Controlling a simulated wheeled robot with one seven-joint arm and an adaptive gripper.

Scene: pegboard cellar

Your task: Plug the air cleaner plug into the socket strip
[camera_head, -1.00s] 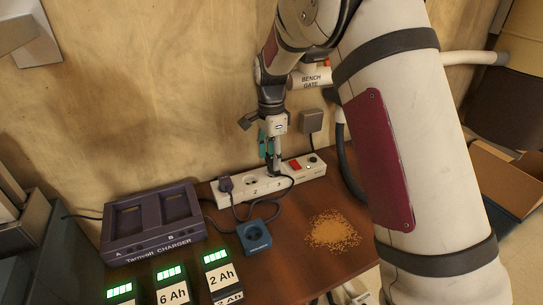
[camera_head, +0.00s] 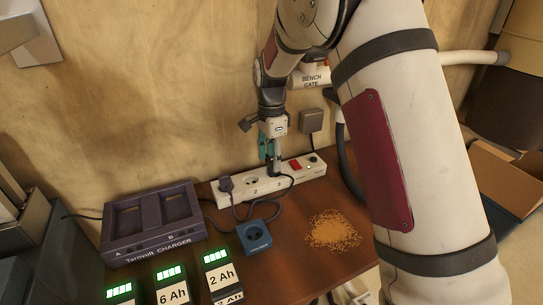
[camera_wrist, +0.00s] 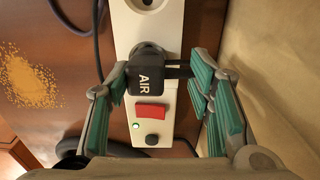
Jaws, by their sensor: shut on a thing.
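The white socket strip (camera_head: 262,187) lies on the bench along the wall. Its round socket (camera_wrist: 150,4) shows at the top of the wrist view. The black air cleaner plug (camera_wrist: 146,78), marked AIR, is over the strip beside the red switch (camera_wrist: 151,111). My gripper (camera_head: 273,171) points down at the strip and is shut on this plug; its fingers (camera_wrist: 150,72) stand on both sides of it. The plug covers the socket place beneath it, and I cannot tell how deep its pins are.
A purple plug (camera_head: 226,184) sits at the strip's left end. A blue box (camera_head: 255,237) with a round socket, a pile of sawdust (camera_head: 332,231), a charger (camera_head: 152,222) and battery packs (camera_head: 220,275) stand on the bench. The wall (camera_head: 150,90) is close behind.

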